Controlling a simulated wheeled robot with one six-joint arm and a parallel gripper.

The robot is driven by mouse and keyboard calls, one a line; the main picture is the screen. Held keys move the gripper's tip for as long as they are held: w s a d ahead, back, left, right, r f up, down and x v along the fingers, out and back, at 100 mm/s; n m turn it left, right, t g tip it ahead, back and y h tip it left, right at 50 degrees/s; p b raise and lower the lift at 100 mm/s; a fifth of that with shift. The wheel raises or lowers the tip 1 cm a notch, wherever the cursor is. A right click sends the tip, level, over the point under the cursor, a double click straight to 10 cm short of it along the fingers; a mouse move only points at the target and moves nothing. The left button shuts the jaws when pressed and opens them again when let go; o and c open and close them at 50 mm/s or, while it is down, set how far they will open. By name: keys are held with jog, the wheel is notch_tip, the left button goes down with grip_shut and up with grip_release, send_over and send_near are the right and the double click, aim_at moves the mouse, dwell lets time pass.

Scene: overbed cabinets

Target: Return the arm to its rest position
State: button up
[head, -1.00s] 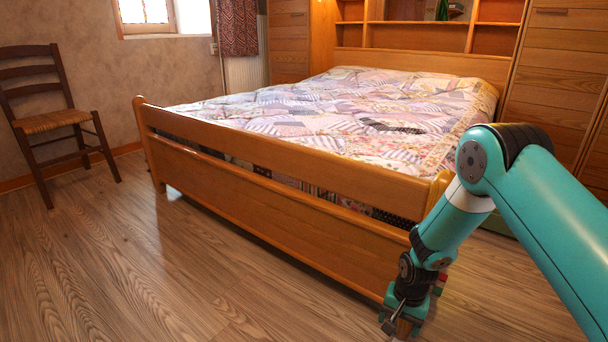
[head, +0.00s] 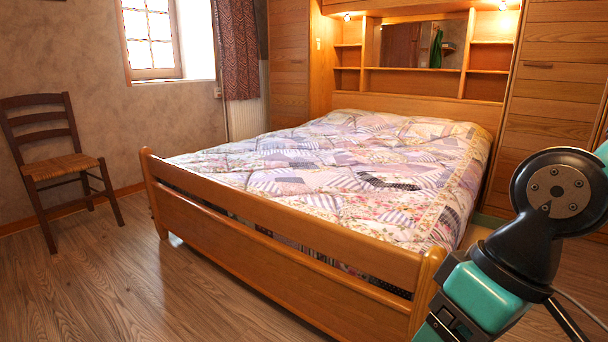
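My teal and black arm (head: 500,265) is folded at the lower right of the head view, in front of the bed's right foot corner. A round grey joint cap faces the camera. My gripper is not visible; the arm's lower part runs out of the bottom edge of the picture. I cannot see whether the gripper holds anything.
A wooden bed (head: 270,255) with a patchwork quilt (head: 340,180) fills the middle. A wooden chair (head: 62,165) stands at the left wall. Tall wooden cabinets (head: 555,100) and lit shelves (head: 420,85) stand behind. Wood floor (head: 110,280) is clear at the lower left.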

jog(key=s+r+n+p, duration=0.1)
jog(key=s+r+p, duration=0.2)
jog(key=r+p, duration=3.5)
jog(key=shift+r, duration=0.9)
jog(key=shift+c, duration=0.5)
